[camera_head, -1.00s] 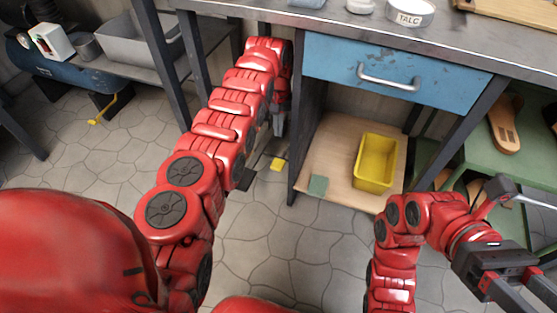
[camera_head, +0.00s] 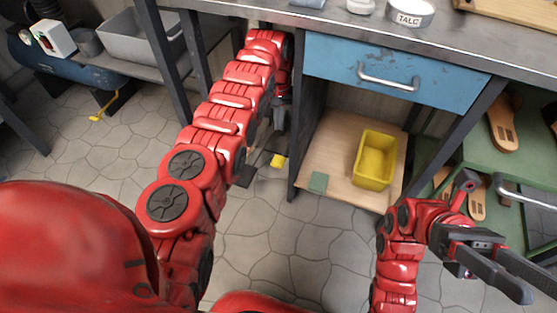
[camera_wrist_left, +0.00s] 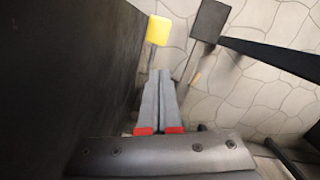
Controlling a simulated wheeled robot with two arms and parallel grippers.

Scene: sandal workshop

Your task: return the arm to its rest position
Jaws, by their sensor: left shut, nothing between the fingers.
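My left arm (camera_head: 222,125) reaches away from the lower left toward the gap left of the blue-drawer bench. My left gripper (camera_head: 279,124) points down there, partly hidden behind its own arm. In the left wrist view its two grey fingers (camera_wrist_left: 160,74) lie together with nothing between them, above the floor beside a dark upright panel (camera_wrist_left: 65,80). My right gripper (camera_head: 540,289) is at the lower right, its dark fingers apart and empty.
The bench has a blue drawer (camera_head: 395,70) and a lower shelf with a yellow bin (camera_head: 375,160). A yellow pad (camera_head: 279,161) is near the floor below my left gripper. A green cabinet (camera_head: 510,160) holding sandal soles stands right. Tiled floor is open in front.

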